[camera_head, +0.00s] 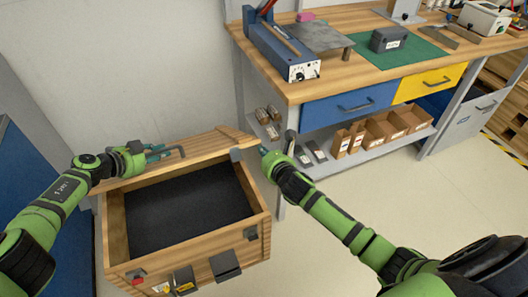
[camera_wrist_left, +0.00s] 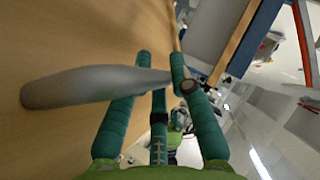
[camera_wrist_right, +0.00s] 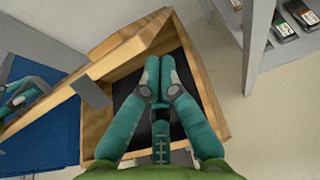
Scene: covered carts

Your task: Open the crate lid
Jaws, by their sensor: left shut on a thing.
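The wooden crate (camera_head: 195,252) stands on the floor at the lower left of the head view, its dark inside showing. Its wooden lid (camera_head: 207,144) is raised along the far side; it also shows in the left wrist view (camera_wrist_left: 75,45) and the right wrist view (camera_wrist_right: 130,45). My left gripper (camera_head: 160,153) is shut on the grey lid handle (camera_wrist_left: 95,84), which crosses between its fingers. My right gripper (camera_wrist_right: 160,64) is shut and empty, its fingertips together, near the lid's right end and above the crate in its own view.
A workbench (camera_head: 345,20) with blue and yellow drawers stands behind and to the right. Its lower shelf (camera_head: 375,142) holds several cardboard bins. Blue panels (camera_head: 60,240) stand left of the crate. Latches (camera_head: 225,264) show on the crate's front. Floor is clear right of the crate.

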